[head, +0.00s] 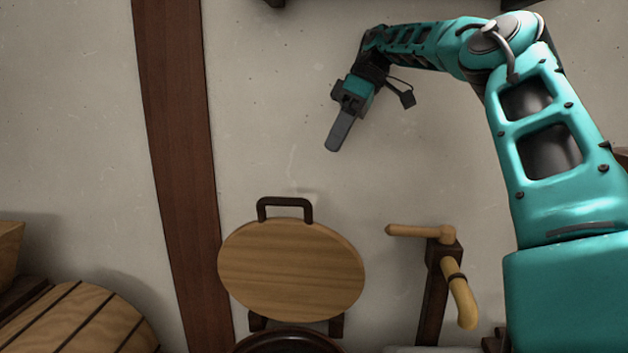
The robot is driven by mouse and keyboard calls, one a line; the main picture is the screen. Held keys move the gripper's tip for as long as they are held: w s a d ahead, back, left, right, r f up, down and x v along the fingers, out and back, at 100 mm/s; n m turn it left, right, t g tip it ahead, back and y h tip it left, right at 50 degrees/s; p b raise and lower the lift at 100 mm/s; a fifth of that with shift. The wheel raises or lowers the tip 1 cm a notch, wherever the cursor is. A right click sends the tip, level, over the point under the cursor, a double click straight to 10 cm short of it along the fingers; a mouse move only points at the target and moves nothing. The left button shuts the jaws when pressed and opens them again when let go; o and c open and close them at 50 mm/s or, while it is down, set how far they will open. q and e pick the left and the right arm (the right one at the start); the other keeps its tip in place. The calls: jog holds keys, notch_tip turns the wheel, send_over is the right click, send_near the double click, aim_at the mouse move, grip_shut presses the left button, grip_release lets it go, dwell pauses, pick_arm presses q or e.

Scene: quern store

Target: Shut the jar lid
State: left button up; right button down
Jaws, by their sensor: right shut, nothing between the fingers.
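The jar lid (291,268) is a round, light wooden disc with a dark handle (285,203) at its top edge. It stands tilted up and open, on dark hinge pieces behind the dark rim of the jar (290,341). Only the top of the jar shows at the bottom edge of the head view. My right gripper (334,146) is shut and empty. It hangs above and to the right of the lid, apart from it, with its fingers pointing down. My left gripper is not in view.
A dark post with wooden crank-like handles (461,294) stands right of the lid. A slatted wooden barrel-like object (85,322) lies at the lower left. A dark wooden beam (178,150) runs down the pale wall. The space between gripper and lid looks clear.

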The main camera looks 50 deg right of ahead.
send_over(314, 224)
jog(key=f, duration=0.5)
jog(key=w+d+f, duration=0.1)
jog(key=f, duration=0.2)
jog(key=shift+f, duration=0.2)
jog(key=shift+s+a, duration=0.1)
